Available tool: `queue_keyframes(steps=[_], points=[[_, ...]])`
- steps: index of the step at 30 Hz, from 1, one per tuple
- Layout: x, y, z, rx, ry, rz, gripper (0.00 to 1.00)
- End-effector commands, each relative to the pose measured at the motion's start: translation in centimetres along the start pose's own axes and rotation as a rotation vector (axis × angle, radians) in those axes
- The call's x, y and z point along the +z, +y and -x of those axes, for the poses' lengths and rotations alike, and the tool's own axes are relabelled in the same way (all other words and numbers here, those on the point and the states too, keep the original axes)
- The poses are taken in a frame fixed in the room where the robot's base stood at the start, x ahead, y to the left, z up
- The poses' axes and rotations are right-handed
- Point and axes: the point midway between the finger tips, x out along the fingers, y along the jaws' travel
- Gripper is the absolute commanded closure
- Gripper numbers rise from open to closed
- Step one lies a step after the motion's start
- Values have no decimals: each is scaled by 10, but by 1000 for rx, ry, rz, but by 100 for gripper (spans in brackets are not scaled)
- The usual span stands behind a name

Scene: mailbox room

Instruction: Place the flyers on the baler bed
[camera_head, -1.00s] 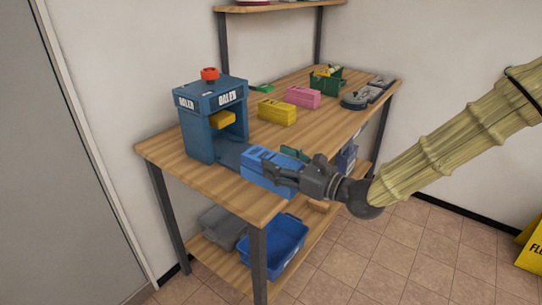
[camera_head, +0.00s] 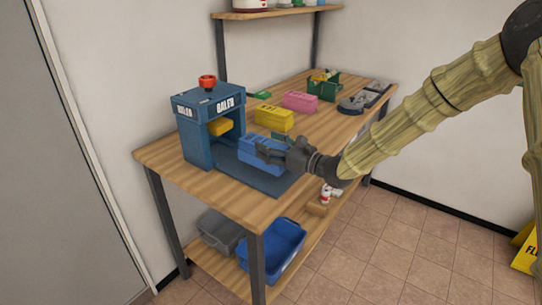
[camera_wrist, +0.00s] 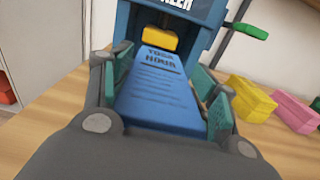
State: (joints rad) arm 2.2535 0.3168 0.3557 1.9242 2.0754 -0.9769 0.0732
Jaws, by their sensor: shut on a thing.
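The baler (camera_head: 210,125) is a blue press with a red knob on top and a yellow block in its opening, standing at the near left of the table. Its flat dark-blue bed (camera_head: 238,177) extends from the opening towards the front right. My gripper (camera_head: 276,153) is shut on a blue stack of flyers (camera_head: 256,148). The stack is over the bed, in front of the opening; I cannot tell if it touches. In the wrist view, the stack's printed top (camera_wrist: 160,95) lies between my green-padded fingers, its far end facing the baler's yellow block (camera_wrist: 156,38).
Yellow (camera_head: 273,117) and pink (camera_head: 300,101) bundles stand behind on the table (camera_head: 185,178). A green crate (camera_head: 324,88) and dark items are farther back. A blue bin (camera_head: 272,248) and grey bin (camera_head: 220,230) sit on the lower shelf. A yellow floor sign (camera_head: 525,250) stands at right.

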Motion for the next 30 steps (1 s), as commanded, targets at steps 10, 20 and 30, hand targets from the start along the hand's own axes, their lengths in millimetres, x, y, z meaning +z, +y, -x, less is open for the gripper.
queue_keyframes(steps=[10,20,30], points=[[-34,1,1,0,0,1,96],[-38,1,1,0,1,0,39],[-37,1,1,0,1,0,15]])
